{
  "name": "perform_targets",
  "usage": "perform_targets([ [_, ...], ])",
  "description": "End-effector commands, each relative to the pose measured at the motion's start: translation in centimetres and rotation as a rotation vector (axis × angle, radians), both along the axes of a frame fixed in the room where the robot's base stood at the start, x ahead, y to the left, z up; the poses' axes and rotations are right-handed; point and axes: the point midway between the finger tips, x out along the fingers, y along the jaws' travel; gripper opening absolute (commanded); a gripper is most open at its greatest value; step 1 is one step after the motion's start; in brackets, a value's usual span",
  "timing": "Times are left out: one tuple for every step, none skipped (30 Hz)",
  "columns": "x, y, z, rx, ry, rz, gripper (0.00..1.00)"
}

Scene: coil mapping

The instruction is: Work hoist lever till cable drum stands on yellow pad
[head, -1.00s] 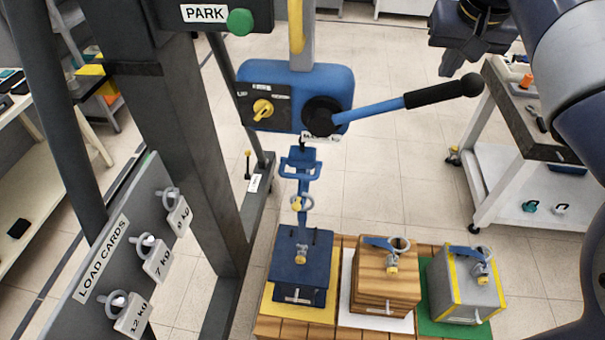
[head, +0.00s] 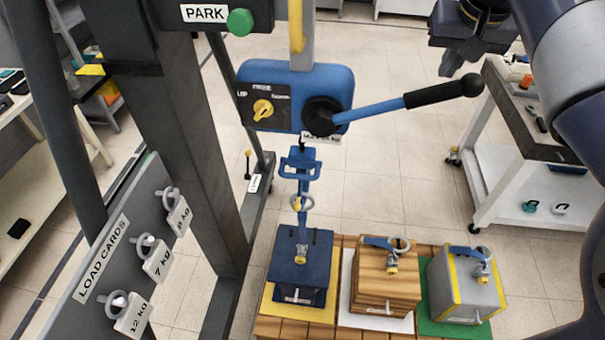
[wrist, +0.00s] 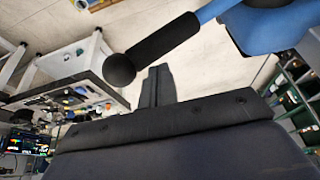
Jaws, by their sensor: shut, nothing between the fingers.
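The blue hoist (head: 290,85) has a lever with a black grip (head: 445,92) pointing right and slightly up. A yellow selector knob (head: 262,108) is on its left face. A hook and blue bracket (head: 299,165) hang below, in line with a dark blue box-shaped load (head: 302,262) over the yellow pad (head: 318,312); whether it touches the pad is unclear. No round drum shows. My gripper (head: 447,62) is shut and empty, above and apart from the grip. In the wrist view, the grip (wrist: 160,48) lies beyond my shut fingers (wrist: 157,85).
A wooden crate (head: 387,283) sits on a white pad and a grey yellow-edged case (head: 463,285) on a green pad. A load-card board (head: 110,250) and frame post (head: 185,150) stand left. A cart (head: 530,120) stands right. Floor between hoist and cart is clear.

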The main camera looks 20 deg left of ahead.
Motion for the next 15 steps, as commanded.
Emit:
perform_targets([
  [0.00,0.00,0.00,0.000,0.000,0.000,0.00],
  [0.00,0.00,0.00,0.000,0.000,0.000,0.00],
  [0.00,0.00,0.00,0.000,0.000,0.000,0.00],
  [0.00,0.00,0.00,0.000,0.000,0.000,0.00],
  [0.00,0.00,0.00,0.000,0.000,0.000,0.00],
  [0.00,0.00,0.00,0.000,0.000,0.000,0.00],
  [0.00,0.00,0.00,0.000,0.000,0.000,0.00],
  [0.00,0.00,0.00,0.000,0.000,0.000,0.00],
  [0.00,0.00,0.00,0.000,0.000,0.000,0.00],
  [0.00,0.00,0.00,0.000,0.000,0.000,0.00],
  [0.00,0.00,-0.04,0.000,0.000,0.000,0.00],
  [0.00,-0.02,-0.17,0.000,0.000,0.000,0.00],
  [0.01,-0.04,-0.33,0.000,0.000,0.000,0.00],
  [0.01,-0.07,-0.55,0.000,0.000,0.000,0.00],
  [0.01,-0.12,-0.92,0.000,0.001,0.000,0.00],
])
